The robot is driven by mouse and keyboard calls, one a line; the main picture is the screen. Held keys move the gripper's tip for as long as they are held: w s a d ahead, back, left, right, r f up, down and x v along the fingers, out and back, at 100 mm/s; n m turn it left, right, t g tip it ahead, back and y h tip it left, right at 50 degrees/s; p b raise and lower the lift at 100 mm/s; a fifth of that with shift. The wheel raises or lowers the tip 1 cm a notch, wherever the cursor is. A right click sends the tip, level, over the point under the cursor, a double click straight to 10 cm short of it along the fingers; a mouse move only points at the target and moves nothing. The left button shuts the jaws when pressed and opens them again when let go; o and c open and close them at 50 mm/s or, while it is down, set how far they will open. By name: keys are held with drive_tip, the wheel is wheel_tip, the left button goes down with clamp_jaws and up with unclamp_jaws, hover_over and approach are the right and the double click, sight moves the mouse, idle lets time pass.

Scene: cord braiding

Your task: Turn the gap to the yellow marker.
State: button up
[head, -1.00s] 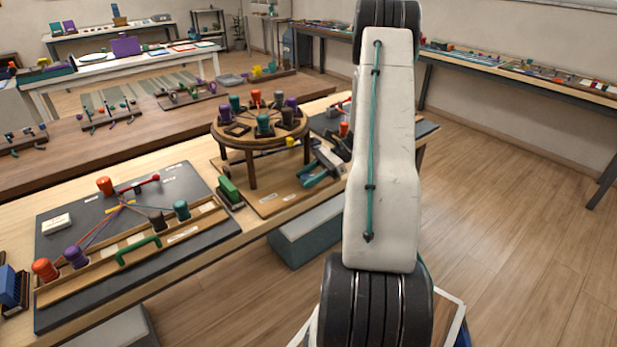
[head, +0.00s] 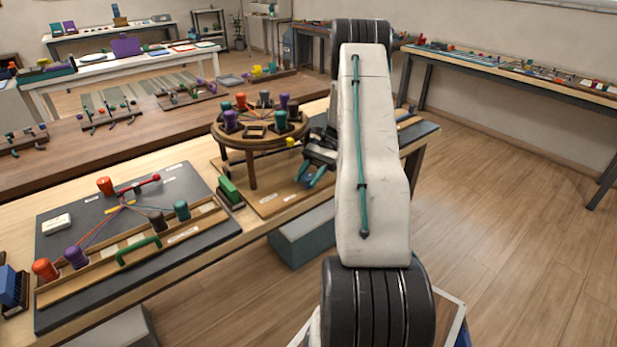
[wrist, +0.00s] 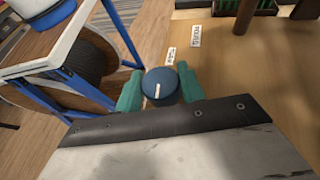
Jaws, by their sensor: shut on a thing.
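The round wooden braiding stand (head: 250,144) stands on a board on the bench in the head view, with coloured bobbins around its top. My gripper (head: 309,177) is low beside the stand's right side. In the wrist view, its teal fingers (wrist: 161,78) are shut on a round blue knob (wrist: 162,87) with a white line on top.
A green block (head: 230,191) lies left of the stand. A dark board (head: 85,222) with cords, bobbins and a green handle (head: 139,250) lies on the bench at left. The wrist view shows labels (wrist: 194,36) on the wooden board near the knob. Open floor lies right of the bench.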

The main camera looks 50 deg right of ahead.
drive_tip(key=o, duration=1)
drive_tip(key=shift+v, duration=3.9)
